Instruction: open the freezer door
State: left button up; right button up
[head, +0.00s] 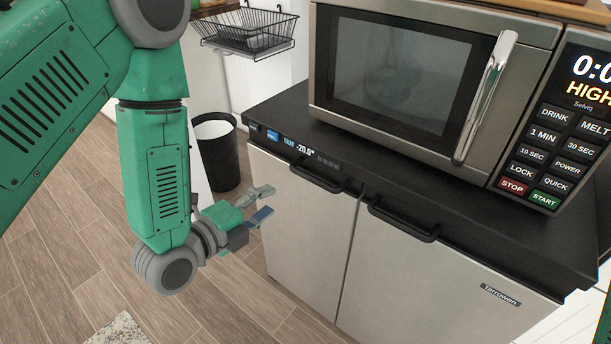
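The freezer is a low cabinet with a black top (283,112), a lit display reading -20.0° and two pale grey doors, both shut. The left door (300,235) has a black bar handle (316,177) at its top edge. The right door (425,290) has a similar handle (402,221). My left gripper (264,202) is open and empty, its fingers apart and pointing right. It appears beside the left door's left edge, to the left of and lower than that door's handle. It looks apart from the handle. My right gripper is out of view.
A microwave (405,75) stands on the freezer top. A black bin (219,155) stands on the wood floor (60,255) behind my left arm. A wire basket (250,30) hangs at the back. A speckled rug (120,330) lies at lower left.

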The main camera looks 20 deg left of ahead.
aim_at(308, 176)
pick_arm(q)
jog(key=shift+r+b+x, duration=0.2)
jog(key=shift+b+x, duration=0.7)
jog(key=shift+x, duration=6.1)
grip_shut()
